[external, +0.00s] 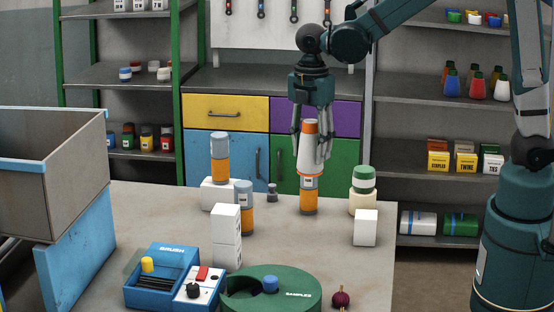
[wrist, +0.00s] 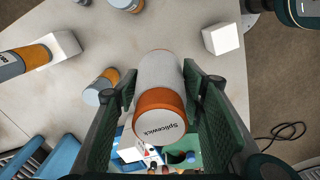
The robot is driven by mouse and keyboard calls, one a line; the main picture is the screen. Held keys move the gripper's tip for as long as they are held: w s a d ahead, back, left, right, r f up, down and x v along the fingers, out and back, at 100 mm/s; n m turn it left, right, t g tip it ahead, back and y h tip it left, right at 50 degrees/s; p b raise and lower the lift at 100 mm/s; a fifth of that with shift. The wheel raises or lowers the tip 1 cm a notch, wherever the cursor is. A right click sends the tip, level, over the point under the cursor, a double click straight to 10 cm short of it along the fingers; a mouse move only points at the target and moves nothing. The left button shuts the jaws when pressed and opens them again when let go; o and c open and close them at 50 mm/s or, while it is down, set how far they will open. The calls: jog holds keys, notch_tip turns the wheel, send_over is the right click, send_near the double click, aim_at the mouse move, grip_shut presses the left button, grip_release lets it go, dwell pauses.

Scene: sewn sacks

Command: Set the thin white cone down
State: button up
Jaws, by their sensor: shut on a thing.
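The thin white cone (external: 309,157), tapered with an orange top, is upright between the fingers of my gripper (external: 311,153). In the wrist view the cone (wrist: 158,75) shows its orange end marked "Splicewick", between the green finger pads of my gripper (wrist: 165,100). My gripper is shut on it. Directly below the cone, an orange and grey cylinder (external: 308,197) with a white label stands on the table. The cone's lower end appears to meet the cylinder's top; I cannot tell whether they touch.
Similar cylinders (external: 220,165) (external: 244,214) stand left on the table (external: 345,275), one on a white block. A green-topped jar (external: 363,188) and white box (external: 366,228) are to the right. A blue brush box (external: 160,278) and green samples tray (external: 245,300) sit in front.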

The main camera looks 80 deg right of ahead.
notch_tip(320, 180, down, 9)
jog(key=shift+r, duration=0.2)
dwell(0.6)
jog(key=shift+f, duration=2.95)
jog(key=shift+f, duration=0.15)
jog(key=shift+f, duration=1.9)
jog(key=shift+f, duration=0.15)
jog(key=o, duration=0.9)
